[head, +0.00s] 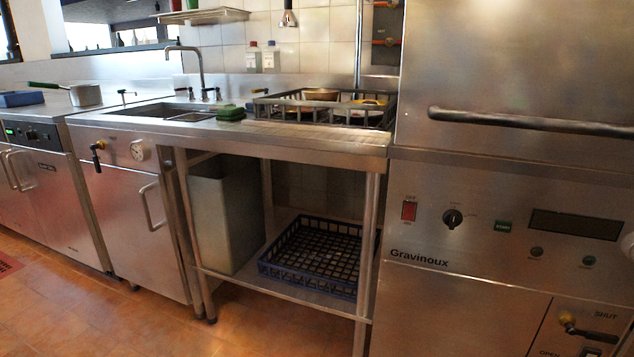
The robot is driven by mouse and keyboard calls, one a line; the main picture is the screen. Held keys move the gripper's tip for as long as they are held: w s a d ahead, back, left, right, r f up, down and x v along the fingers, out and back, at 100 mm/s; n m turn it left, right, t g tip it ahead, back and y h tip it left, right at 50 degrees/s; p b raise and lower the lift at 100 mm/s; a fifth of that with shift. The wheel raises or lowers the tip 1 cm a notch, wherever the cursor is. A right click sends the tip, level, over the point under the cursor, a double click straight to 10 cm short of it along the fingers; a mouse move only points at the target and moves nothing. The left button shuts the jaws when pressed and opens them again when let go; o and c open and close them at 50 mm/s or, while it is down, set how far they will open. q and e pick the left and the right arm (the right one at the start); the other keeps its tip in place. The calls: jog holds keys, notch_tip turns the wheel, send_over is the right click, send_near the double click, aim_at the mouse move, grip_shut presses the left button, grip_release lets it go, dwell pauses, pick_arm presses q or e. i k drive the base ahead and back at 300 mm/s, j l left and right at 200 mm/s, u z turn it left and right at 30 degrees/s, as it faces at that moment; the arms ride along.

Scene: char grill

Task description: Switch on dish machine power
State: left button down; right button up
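The dish machine (480,285), a steel unit marked Gravinoux, fills the right side of the head view. Its red power switch (409,211) sits at the left of the control panel, with small lettering above and below it. The lettering and the switch's position are too small to tell. Neither gripper is in view.
A long bar handle (530,122) crosses the machine's upper door. A steel counter (330,138) with a dish rack (325,108) adjoins it on the left. A blue rack (315,260) and a grey bin (225,212) are below. Tiled floor (95,310) is clear at the front left.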

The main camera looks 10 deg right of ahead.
aim_at(409, 207)
jog(key=i+j, duration=0.1)
jog(key=j, duration=0.2)
jog(key=i+j, duration=0.1)
jog(key=j, duration=0.15)
jog(key=i+j+z, duration=0.1)
jog(key=j, duration=0.2)
jog(key=z, duration=1.45)
